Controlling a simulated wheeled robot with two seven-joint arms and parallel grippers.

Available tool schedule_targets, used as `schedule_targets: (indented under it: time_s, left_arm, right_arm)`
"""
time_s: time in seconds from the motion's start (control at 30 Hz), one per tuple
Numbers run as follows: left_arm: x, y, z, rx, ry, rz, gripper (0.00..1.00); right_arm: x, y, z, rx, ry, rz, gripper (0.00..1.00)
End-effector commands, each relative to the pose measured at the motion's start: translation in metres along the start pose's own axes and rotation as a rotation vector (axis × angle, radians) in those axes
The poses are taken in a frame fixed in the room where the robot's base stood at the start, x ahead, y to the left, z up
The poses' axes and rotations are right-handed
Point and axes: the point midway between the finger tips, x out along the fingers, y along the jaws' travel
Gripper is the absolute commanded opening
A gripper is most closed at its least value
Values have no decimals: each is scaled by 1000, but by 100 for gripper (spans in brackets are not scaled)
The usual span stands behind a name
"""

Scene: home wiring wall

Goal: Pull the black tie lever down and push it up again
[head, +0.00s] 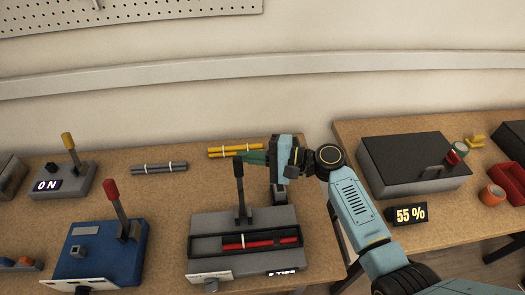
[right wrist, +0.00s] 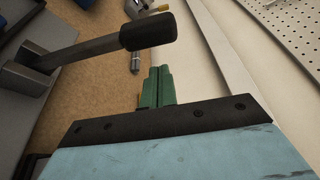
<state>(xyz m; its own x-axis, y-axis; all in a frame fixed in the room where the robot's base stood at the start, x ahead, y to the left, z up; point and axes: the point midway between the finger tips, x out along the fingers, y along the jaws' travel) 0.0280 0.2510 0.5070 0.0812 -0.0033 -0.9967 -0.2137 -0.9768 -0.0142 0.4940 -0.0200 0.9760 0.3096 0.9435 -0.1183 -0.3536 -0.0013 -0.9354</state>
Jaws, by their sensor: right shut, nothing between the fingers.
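The black tie lever (head: 239,188) stands up from the grey tie box (head: 265,218) and leans slightly back. In the right wrist view its black grip (right wrist: 148,31) and metal shaft show at the upper left, apart from the fingers. My right gripper (head: 250,158) reaches in from the right, its green fingertips just right of the lever's top. In the right wrist view the green fingers (right wrist: 156,87) are shut together with nothing between them. Whether they touch the lever in the head view is hard to tell. My left gripper is not in view.
A red bundle (head: 262,243) lies in the box's front trough. Yellow bundles (head: 235,150) and a grey bundle (head: 160,167) lie behind. A blue box with a red lever (head: 111,190) stands left. A dark-lidded box (head: 413,160) and a 55 % display (head: 409,215) stand right.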

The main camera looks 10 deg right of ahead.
Motion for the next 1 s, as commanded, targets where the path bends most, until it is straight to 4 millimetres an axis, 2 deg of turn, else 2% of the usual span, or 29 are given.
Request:
schedule_targets:
  time_s: [0.1,0.27,0.67,1.0]
  left_arm:
    - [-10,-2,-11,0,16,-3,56]
    - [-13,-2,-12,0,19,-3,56]
    - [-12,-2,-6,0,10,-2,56]
    - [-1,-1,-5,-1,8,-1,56]
  right_arm:
    - [-6,-3,14,0,0,0,0]
    - [-8,-2,22,-1,0,0,0]
    - [-9,-1,23,-2,0,-1,0]
    - [-9,-3,24,-67,-2,-23,0]
